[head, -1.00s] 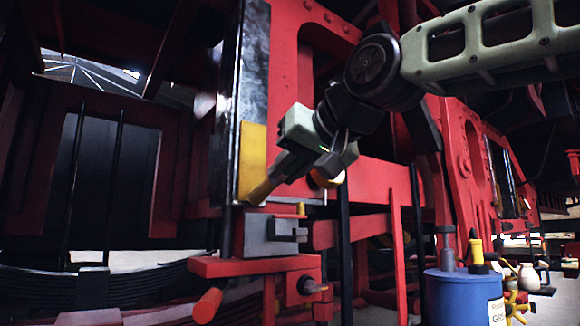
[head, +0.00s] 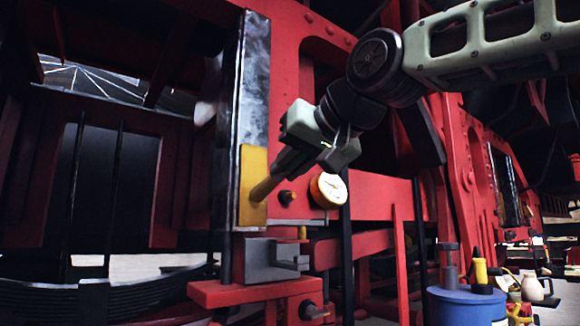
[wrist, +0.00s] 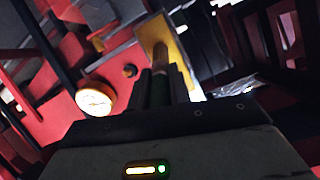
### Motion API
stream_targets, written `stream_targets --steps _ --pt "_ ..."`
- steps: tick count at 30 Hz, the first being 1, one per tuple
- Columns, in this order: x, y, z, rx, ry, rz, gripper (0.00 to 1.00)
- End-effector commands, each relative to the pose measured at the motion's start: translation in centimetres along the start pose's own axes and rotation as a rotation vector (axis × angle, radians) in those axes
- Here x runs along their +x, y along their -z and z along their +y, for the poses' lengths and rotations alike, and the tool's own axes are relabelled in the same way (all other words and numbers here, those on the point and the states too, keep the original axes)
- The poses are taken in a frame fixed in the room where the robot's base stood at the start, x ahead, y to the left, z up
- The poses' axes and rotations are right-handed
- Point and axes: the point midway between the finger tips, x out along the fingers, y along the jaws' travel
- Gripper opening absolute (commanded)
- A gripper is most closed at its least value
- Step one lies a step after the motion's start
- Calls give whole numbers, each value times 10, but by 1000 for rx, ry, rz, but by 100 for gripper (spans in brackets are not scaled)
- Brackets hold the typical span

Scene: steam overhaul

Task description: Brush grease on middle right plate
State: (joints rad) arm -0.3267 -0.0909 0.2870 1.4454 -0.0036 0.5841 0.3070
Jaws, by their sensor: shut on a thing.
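My gripper (head: 278,176) is shut on a brush (head: 262,188), whose yellowish end points left and down to the plate. The brush also shows in the wrist view (wrist: 160,57). The tall metal plate (head: 254,88) stands upright on the red frame. Its upper part is bare and shiny. Its lower part carries a yellow layer of grease (head: 251,160). The brush tip is at the right edge of this layer and seems to touch it. In the wrist view the yellow grease (wrist: 182,62) lies around and beyond the brush tip.
A round gauge (head: 328,190) is just right of my gripper. A grey block (head: 270,260) sits below the plate. A blue grease drum (head: 464,306) stands at the lower right, with bottles and jars behind it. Another shiny plate (head: 505,185) is farther right.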

Motion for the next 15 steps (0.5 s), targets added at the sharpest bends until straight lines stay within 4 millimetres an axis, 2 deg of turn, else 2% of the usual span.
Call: stream_targets --steps 1,6,15 --pt "-3 9 -2 0 0 1 0" --pt "-8 21 -6 0 0 0 0" --pt "-6 20 -6 0 0 0 0"
